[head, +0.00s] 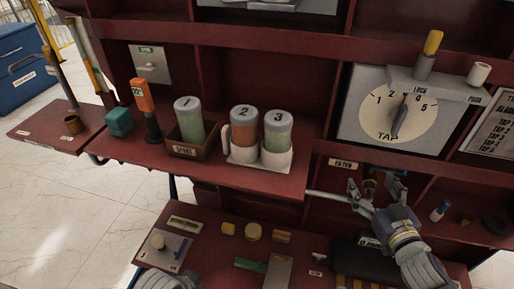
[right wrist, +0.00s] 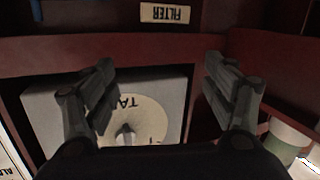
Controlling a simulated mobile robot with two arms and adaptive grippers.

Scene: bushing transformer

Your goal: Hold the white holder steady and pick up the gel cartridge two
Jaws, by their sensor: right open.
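Gel cartridge two (head: 243,132), orange with a grey lid marked 2, stands upright in the white holder (head: 243,158) on the red shelf. Cartridge three (head: 277,130), green, stands beside it in the same holder. My right gripper (head: 376,182) is to the right of the holder and lower, in front of the lower compartment by the FILTER label, apart from both. Its fingers are spread and empty in the right wrist view (right wrist: 160,72). A green cartridge shows partly at that view's right edge. My left gripper is not seen; a grey arm part shows at the bottom left.
Cartridge one (head: 189,118) stands in a brown box (head: 180,148) left of the holder. An orange-handled tool (head: 143,95) and teal block (head: 119,122) stand farther left. The TAP dial panel (head: 385,116) is above my right gripper. A lower bench holds small parts.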

